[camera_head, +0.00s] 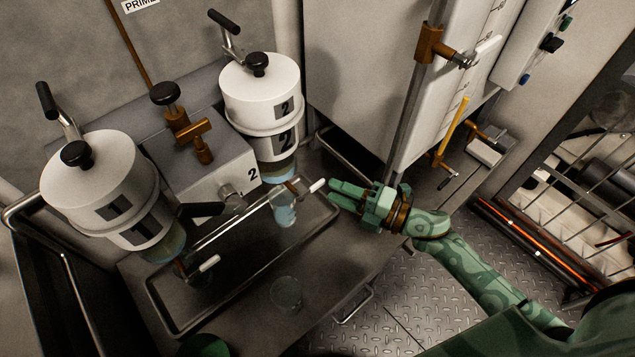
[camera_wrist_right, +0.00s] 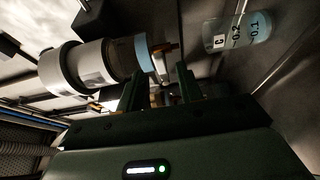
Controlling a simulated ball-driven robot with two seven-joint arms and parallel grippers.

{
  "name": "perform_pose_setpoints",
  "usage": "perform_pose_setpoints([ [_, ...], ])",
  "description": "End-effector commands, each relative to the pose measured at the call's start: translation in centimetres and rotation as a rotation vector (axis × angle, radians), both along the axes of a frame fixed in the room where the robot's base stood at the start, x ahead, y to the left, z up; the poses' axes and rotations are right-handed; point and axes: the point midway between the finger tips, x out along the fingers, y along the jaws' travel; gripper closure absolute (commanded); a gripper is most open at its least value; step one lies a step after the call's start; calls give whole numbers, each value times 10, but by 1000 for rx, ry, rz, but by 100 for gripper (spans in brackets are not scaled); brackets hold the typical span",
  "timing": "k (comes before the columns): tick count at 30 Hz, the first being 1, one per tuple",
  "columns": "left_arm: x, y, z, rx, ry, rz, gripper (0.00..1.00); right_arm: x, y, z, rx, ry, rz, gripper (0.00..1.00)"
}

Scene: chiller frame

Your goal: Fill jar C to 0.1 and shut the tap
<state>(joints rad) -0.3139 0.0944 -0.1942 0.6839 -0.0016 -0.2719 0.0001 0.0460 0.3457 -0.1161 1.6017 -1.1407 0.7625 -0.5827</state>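Jar C (camera_head: 285,214) is clear and stands under the tap of canister 2, with pale blue liquid in it. In the right wrist view jar C (camera_wrist_right: 236,31) shows its C, 0.2 and 0.1 marks; the blue reaches about the 0.1 mark, exact level unclear. The tap's white-tipped lever (camera_head: 317,186) points right, toward my right gripper (camera_head: 333,193). In the right wrist view the lever (camera_wrist_right: 161,72) lies beyond and between my separated fingers, with no clear contact. I cannot make out a stream.
White canister 2 (camera_head: 260,90) stands above the tap; canister 1 (camera_head: 98,178) is at left with its own white-tipped tap lever (camera_head: 208,263). An empty glass jar (camera_head: 286,293) stands on the front of the bench. A raised tray rim (camera_head: 176,328) surrounds the tap area.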

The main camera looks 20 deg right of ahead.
Motion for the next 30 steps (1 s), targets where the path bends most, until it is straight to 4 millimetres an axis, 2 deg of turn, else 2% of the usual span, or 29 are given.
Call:
perform_pose_setpoints([
  [3, 2, 8, -5, 11, 6, -13, 55, 19, 17, -1, 1, -1, 0, 64],
  [9, 3, 8, -6, 12, 7, -21, 55, 36, 33, -1, 0, 0, -1, 64],
  [19, 0, 7, -5, 12, 15, -25, 55, 40, 37, 0, -1, 1, -1, 64],
  [20, 0, 7, -5, 11, 14, -25, 55, 40, 37, 0, 0, 0, -1, 66],
  [21, 0, 6, -5, 10, 14, -23, 55, 40, 37, 0, -1, 1, -1, 78],
  [24, 1, 6, -6, 9, 11, -23, 55, 40, 36, 0, -1, 1, -1, 100],
  [30, 7, 5, -1, 7, -5, -19, 55, 40, 36, 6, -32, -13, 0, 100],
])
